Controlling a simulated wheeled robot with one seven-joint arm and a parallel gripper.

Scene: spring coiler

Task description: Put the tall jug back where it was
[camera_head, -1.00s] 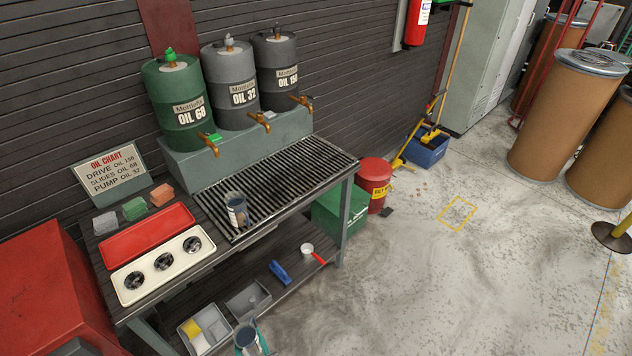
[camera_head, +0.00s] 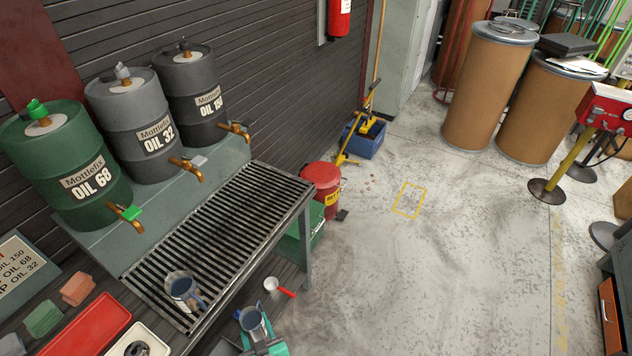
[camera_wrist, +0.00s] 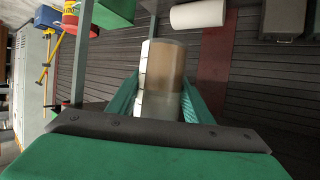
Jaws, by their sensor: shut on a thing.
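My gripper (camera_head: 265,345) is at the bottom of the head view, its teal fingers shut on a jug (camera_head: 252,320) with a dark inside and a blue handle. In the wrist view this jug (camera_wrist: 165,80) is a tall, pale see-through cylinder, tan in part, between the two green fingers. It is in front of the bench, beside the lower shelf in the picture. A second jug (camera_head: 183,287), clear with a blue handle, stands on the slatted drip grate (camera_head: 215,225). I cannot tell from its shape whether it is shorter.
Green OIL 68 (camera_head: 70,165), OIL 32 (camera_head: 135,125) and OIL 150 (camera_head: 192,85) drums stand behind the grate, their taps pointing forward. A red-handled scoop (camera_head: 272,284) lies on the lower shelf. A red can (camera_head: 322,185) stands past the bench end.

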